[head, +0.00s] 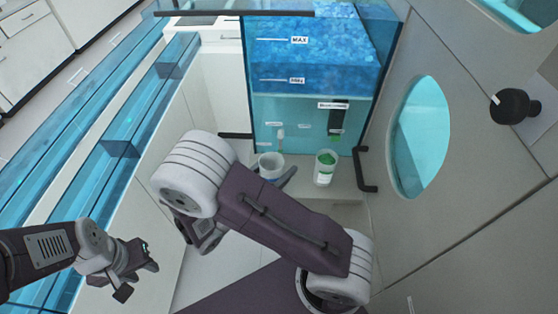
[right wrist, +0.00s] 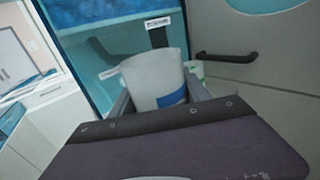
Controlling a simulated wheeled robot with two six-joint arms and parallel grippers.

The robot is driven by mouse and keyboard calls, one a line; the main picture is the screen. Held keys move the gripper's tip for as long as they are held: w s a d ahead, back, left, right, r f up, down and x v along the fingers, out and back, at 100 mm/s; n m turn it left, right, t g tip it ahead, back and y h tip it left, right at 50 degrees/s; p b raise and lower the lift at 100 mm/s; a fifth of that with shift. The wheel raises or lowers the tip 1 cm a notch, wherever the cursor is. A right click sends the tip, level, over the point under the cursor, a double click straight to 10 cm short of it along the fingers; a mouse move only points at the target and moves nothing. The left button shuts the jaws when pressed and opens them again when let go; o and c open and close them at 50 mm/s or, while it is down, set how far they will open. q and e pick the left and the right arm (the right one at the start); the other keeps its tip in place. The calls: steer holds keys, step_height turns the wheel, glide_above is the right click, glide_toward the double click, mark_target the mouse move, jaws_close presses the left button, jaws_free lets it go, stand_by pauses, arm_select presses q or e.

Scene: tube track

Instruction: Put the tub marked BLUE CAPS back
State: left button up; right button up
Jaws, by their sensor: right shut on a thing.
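A white tub (head: 270,164) stands upright in my right gripper (head: 285,177), in front of the clear blue dispenser. In the right wrist view this tub (right wrist: 158,75) shows a blue patch low on its side, and the gripper's fingers (right wrist: 160,98) are on both sides of it. Its lettering cannot be read. A second white tub with green contents (head: 325,168) stands just to the right, under a dark spout. My left gripper (head: 138,277) is apart from everything at the lower left, its fingers spread and empty.
The dispenser tank (head: 310,55) holds blue pieces behind clear walls. A dark handle (head: 363,172) sticks out right of the tubs. A grey panel with an oval window (head: 420,137) stands at the right. Long blue clear channels (head: 120,150) run along the left.

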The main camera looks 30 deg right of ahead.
steer(key=w+d, duration=0.4)
steer(key=w, duration=0.3)
steer(key=shift+s+f, duration=0.15)
steer(key=shift+f, duration=1.45)
steer(key=shift+s+f, duration=0.1)
steer(key=shift+f, duration=1.5)
steer(key=shift+w+f, duration=0.25)
steer(key=shift+f, duration=0.05)
steer(key=shift+s+d+f+b, duration=0.1)
steer(key=shift+f+b, duration=0.1)
steer(key=shift+b, duration=0.1)
steer(key=o, duration=1.5)
steer(key=shift+r, duration=0.1)
steer(key=shift+c, duration=0.2)
